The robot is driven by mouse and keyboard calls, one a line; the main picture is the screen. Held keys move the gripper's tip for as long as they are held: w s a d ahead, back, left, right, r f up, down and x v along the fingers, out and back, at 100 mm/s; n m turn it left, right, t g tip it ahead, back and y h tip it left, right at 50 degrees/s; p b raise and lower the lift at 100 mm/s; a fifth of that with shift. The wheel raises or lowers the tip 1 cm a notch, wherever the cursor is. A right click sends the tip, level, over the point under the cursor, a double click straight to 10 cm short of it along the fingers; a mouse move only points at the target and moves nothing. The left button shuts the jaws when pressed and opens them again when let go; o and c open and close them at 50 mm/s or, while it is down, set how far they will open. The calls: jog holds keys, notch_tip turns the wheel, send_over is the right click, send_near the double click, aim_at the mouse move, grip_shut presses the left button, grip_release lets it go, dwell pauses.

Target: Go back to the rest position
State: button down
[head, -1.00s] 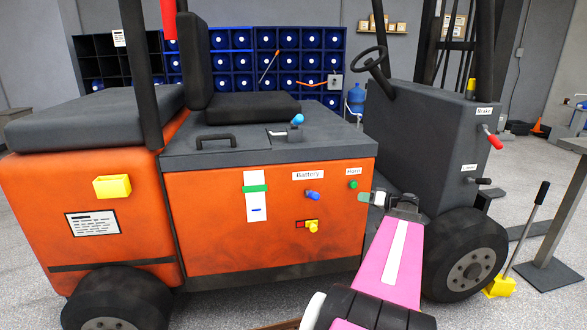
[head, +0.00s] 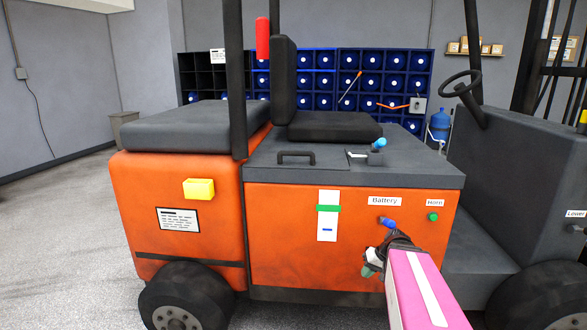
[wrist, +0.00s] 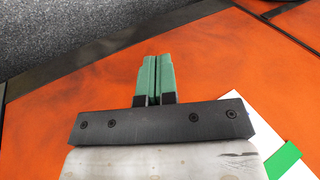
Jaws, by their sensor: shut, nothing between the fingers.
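My gripper (head: 371,263) is at the end of my pink arm, in front of the orange side panel (head: 270,250) of a forklift. It is below the blue knob (head: 388,222) under the "Battery" label. In the wrist view its green fingers (wrist: 155,80) are together and empty, with orange panel behind them. I cannot tell the exact gap between fingertips and panel. A green button (head: 433,217) sits under the "Horn" label to the right. A white strip with a green band (head: 328,209) is to the left.
The forklift's front wheel (head: 545,295) and rear wheel (head: 187,298) stand on the grey floor. A yellow box (head: 199,189) sticks out of the orange rear body. Open floor (head: 60,250) lies at the left. Blue shelving (head: 385,75) stands behind.

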jog(key=s+a+f+g+h, duration=0.1)
jog(key=s+a+f+h, duration=0.1)
jog(key=s+a+h, duration=0.3)
jog(key=shift+s+a+f+g+h, duration=0.25)
jog(key=shift+a+g+h, duration=0.05)
jog(key=shift+a, duration=1.2)
jog(key=shift+d, duration=0.1)
